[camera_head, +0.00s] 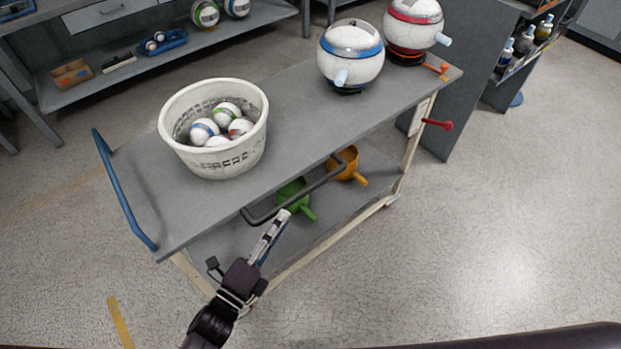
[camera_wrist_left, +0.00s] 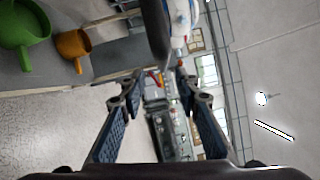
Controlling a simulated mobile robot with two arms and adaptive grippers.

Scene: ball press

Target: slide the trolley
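The trolley (camera_head: 300,120) has a grey top, a grey lower shelf and pale legs. A dark bar handle (camera_head: 318,187) runs along its near side, and a blue handle (camera_head: 122,190) is at its left end. My left gripper (camera_head: 283,218) is just below the dark bar in the head view. In the left wrist view the gripper (camera_wrist_left: 157,84) has its two fingers apart with nothing between the tips. The dark bar (camera_wrist_left: 156,35) shows just beyond them, lined up with the gap. Whether a finger touches the bar cannot be told. My right gripper is out of view.
A white basket (camera_head: 182,150) of balls and two large ball-shaped devices (camera_head: 350,58) (camera_head: 412,22) stand on the trolley. Green (camera_head: 292,194) and orange (camera_head: 347,158) pots sit below. A grey cabinet (camera_head: 450,90) adjoins the far right end. Floor is clear at front right.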

